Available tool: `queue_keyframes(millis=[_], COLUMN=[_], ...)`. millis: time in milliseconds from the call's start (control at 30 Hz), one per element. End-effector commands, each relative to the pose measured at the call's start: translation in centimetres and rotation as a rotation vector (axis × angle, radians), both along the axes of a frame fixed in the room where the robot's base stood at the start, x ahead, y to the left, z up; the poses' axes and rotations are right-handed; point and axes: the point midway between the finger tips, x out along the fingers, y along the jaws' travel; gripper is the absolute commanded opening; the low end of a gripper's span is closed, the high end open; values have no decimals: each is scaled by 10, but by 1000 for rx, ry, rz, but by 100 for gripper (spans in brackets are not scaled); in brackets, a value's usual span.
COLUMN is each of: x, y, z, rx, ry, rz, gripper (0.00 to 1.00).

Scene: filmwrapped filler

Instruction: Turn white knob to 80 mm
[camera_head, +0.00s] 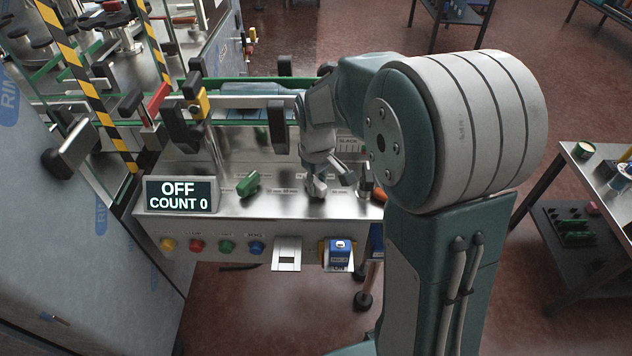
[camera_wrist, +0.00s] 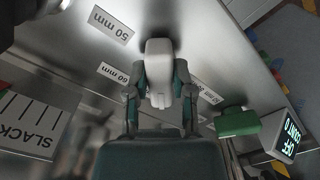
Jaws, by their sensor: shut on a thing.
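The white knob (camera_wrist: 158,55) stands between the two fingers of my gripper (camera_wrist: 160,80) in the wrist view. The fingers are shut on its sides. Its long body runs up and down in that picture. A "50 mm" label (camera_wrist: 111,25) lies up and left of it, and a "60 mm" label (camera_wrist: 115,73) lies to its left. Another label (camera_wrist: 209,96) to the right is too small to read surely. In the head view my gripper (camera_head: 318,185) reaches down to the steel panel (camera_head: 240,208) and hides most of the knob.
A green knob (camera_head: 248,184) sits left of my gripper. The display (camera_head: 181,194) reads "OFF COUNT 0". Colored buttons (camera_head: 212,246) and a blue switch (camera_head: 340,252) line the panel's front. Green-edged guide rails and black clamps (camera_head: 277,112) stand behind.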

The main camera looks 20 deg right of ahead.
Motion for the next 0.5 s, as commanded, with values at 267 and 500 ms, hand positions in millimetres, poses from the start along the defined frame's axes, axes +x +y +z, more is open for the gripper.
queue_keyframes(millis=[267,500], x=[2,3], y=[-1,-2], z=[0,0], rx=[0,-1], ry=[-4,-5], rz=[261,481], gripper=[0,0])
